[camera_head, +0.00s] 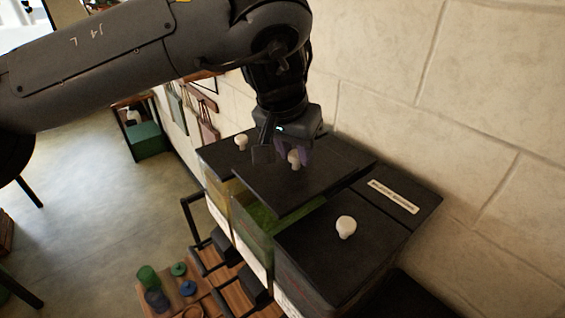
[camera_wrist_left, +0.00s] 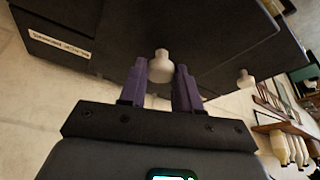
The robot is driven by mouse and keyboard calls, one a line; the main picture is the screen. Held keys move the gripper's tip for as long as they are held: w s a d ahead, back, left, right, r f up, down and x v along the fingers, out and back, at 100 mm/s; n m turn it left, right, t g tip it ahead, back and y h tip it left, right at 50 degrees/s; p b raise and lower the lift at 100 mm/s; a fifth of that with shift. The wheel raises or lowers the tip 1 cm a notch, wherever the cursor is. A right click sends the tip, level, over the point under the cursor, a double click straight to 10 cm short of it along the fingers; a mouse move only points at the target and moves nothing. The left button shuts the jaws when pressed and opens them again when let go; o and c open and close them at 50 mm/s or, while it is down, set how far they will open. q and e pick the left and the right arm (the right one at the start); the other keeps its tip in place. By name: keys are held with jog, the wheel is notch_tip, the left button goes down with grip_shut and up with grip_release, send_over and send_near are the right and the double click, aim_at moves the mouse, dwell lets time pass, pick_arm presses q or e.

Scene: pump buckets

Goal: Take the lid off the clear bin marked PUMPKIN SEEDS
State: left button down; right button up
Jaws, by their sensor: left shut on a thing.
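My left gripper (camera_head: 293,153) reaches down from above and is shut on the white knob (camera_head: 294,161) of the middle black lid (camera_head: 318,176). In the left wrist view the knob (camera_wrist_left: 160,65) sits between the purple fingers. The lid appears raised and shifted off the clear bin (camera_head: 262,240) below it, whose green inside shows along the lid's near edge. A white label (camera_head: 393,196) lies on the black strip behind the nearest bin; its small lettering is not clearly readable. My right gripper is not in view.
A lidded bin with a white knob (camera_head: 345,227) stands close on the near side, another with a knob (camera_head: 240,142) on the far side. A stone wall (camera_head: 480,120) rises behind. Wooden trays with green and blue pieces (camera_head: 148,276) lie lower left.

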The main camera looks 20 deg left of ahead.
pick_arm(q)
jog(key=s+d+r+p, duration=0.2)
jog(key=d+r, duration=0.6)
jog(key=r, duration=0.2)
jog(key=shift+s+d+r, duration=0.15)
jog(key=shift+d+r, duration=0.05)
jog(key=shift+r, duration=0.15)
dwell(0.7)
jog(key=shift+r, duration=0.1)
dwell(0.4)
